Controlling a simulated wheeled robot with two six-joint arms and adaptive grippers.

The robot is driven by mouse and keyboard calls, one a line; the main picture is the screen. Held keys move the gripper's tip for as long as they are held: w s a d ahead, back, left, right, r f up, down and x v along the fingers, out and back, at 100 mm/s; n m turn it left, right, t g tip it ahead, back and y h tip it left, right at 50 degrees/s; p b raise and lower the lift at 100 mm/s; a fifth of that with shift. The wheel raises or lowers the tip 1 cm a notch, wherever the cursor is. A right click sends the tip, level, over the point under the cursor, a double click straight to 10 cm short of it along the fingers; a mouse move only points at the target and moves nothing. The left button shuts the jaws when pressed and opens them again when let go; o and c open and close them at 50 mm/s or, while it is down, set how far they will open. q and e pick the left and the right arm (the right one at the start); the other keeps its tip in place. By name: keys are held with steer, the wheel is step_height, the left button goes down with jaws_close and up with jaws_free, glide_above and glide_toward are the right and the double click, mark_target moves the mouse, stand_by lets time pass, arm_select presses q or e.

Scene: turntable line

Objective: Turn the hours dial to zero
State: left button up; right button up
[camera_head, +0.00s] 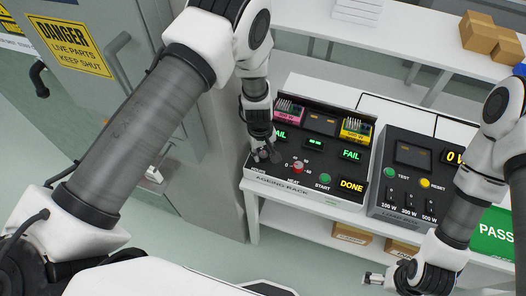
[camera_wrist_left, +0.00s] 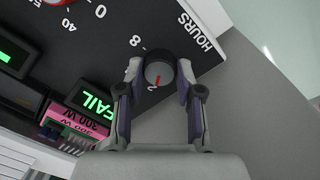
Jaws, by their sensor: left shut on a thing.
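The hours dial (camera_wrist_left: 158,72) is a dark round knob with a red pointer line, beside the printed word HOURS. In the left wrist view its pointer aims down toward a printed figure that looks like a 2; an 8 is printed on its upper left. My left gripper (camera_wrist_left: 159,82) has one finger on each side of the knob and is shut on it. In the head view the left gripper (camera_head: 265,150) is at the front left corner of the ageing rack (camera_head: 310,193), partly covering the dial. My right gripper (camera_head: 374,278) hangs low at the right, away from the panel.
The red heat dial (camera_head: 298,167) is just right of the hours dial, with a green start button (camera_head: 325,178) beyond. Pink (camera_head: 288,109) and yellow (camera_head: 355,128) modules sit at the rack's back. A load bank (camera_head: 405,180) stands at right, a grey cabinet (camera_head: 165,90) at left.

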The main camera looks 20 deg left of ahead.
arm_select(q)
steer(key=shift+s+f, duration=0.1)
steer(key=shift+f, duration=0.05)
steer(key=shift+f+n+b, duration=0.15)
steer(key=shift+n+b, duration=0.7)
steer(key=shift+n, duration=0.45)
steer(key=n+b, duration=0.2)
steer(key=n, duration=0.1)
steer(key=shift+s+n, duration=0.1)
steer(key=shift+n, duration=0.2)
steer(key=n+b, duration=0.2)
steer(key=n, duration=0.3)
steer(key=shift+n+y+b, duration=0.3)
steer(key=shift+y+b, duration=0.05)
steer(key=shift+y, duration=0.05)
steer(key=o, duration=1.2)
steer(key=shift+c, duration=0.2)
